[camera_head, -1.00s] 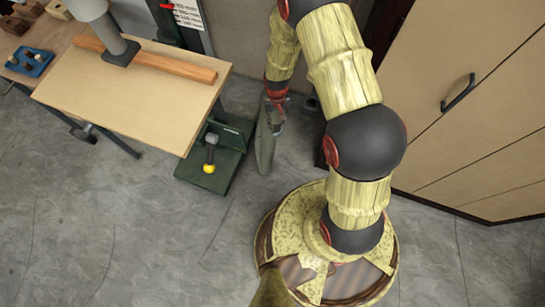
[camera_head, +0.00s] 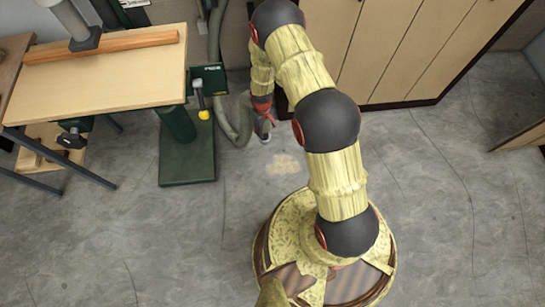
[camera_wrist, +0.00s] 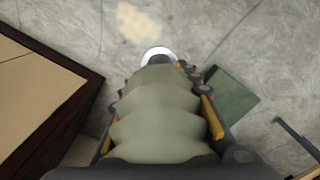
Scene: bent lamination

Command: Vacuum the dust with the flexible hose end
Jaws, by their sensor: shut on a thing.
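A pale tan patch of dust (camera_head: 285,164) lies on the grey floor in the head view, in front of my arm's end. It also shows at the top of the wrist view (camera_wrist: 138,22). My gripper (camera_head: 264,112) is shut on the grey-green flexible hose (camera_head: 237,128). In the wrist view, the ribbed hose (camera_wrist: 158,120) fills the space between my fingers (camera_wrist: 160,88). The hose's pale round end (camera_wrist: 158,54) sticks out beyond the fingertips, short of the dust. In the head view my arm partly hides the gripper.
A green machine base (camera_head: 187,165) with a yellow-tipped lever and a wooden table (camera_head: 100,80) stand at the left. A tan cabinet (camera_head: 400,45) stands behind my arm. The floor (camera_head: 150,245) is open in front and at the right.

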